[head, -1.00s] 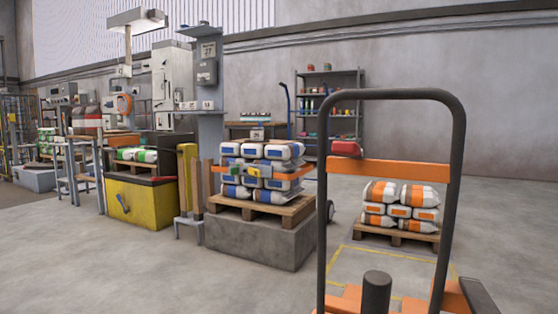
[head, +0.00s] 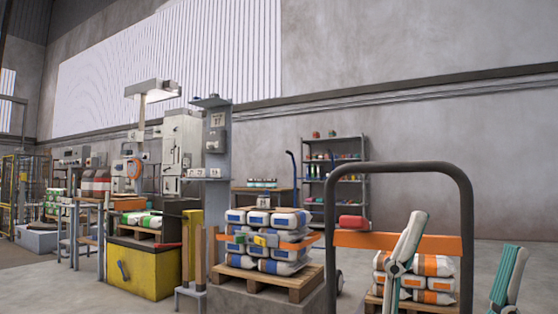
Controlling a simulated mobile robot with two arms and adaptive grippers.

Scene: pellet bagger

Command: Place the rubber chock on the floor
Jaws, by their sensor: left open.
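My left gripper (head: 466,234) is at the lower right of the head view, its two white and teal fingers pointing up and spread wide apart. I see nothing between the fingers. They are in front of the trolley handle's right side and partly cover the orange-striped bags behind. I cannot make out a rubber chock for certain. My right gripper is not in view.
A dark hooped trolley handle (head: 468,205) stands close in front. Orange-striped bags (head: 440,265) are behind it. Blue-and-white bags on a pallet (head: 268,279) stand left of it, with a yellow bin (head: 145,270) farther left. Some floor (head: 35,285) is clear at the lower left.

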